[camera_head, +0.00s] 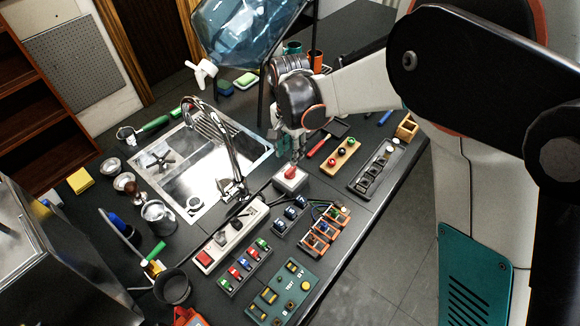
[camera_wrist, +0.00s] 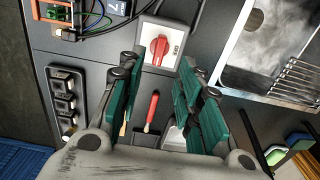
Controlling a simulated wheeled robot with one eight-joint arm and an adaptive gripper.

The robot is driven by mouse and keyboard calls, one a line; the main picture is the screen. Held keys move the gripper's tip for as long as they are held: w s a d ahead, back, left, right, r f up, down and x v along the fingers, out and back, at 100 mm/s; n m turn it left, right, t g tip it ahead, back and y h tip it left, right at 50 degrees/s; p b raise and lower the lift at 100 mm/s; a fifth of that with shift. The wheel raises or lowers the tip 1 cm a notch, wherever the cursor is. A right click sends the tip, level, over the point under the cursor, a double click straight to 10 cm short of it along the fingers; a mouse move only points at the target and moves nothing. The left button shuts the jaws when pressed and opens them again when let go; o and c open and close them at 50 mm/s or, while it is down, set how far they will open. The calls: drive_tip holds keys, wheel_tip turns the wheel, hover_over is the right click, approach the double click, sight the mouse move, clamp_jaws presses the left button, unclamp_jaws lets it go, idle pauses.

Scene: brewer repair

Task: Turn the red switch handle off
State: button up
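The red switch handle (camera_head: 291,173) sits on top of a pale square switch box (camera_head: 289,182) on the dark worktop, just right of the sink. In the wrist view the red handle (camera_wrist: 158,48) shows on the white face of its box (camera_wrist: 171,33), ahead of the fingertips. My gripper (camera_head: 294,156) points down just above the handle. In the wrist view my gripper (camera_wrist: 162,68) is open, its teal-padded fingers apart on either side with nothing held between them. Whether a finger touches the handle cannot be told.
A curved tap (camera_head: 217,135) and sink (camera_head: 184,160) stand left of the switch. A power strip (camera_head: 231,236), wired terminal blocks (camera_head: 325,230) and a green button panel (camera_head: 283,293) lie in front. A red-handled tool (camera_head: 317,146) and a wooden button block (camera_head: 341,158) lie to the right.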

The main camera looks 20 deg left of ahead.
sight(290, 169)
wheel_tip(290, 169, down, 8)
drive_tip(key=shift+b, duration=0.35)
clamp_jaws()
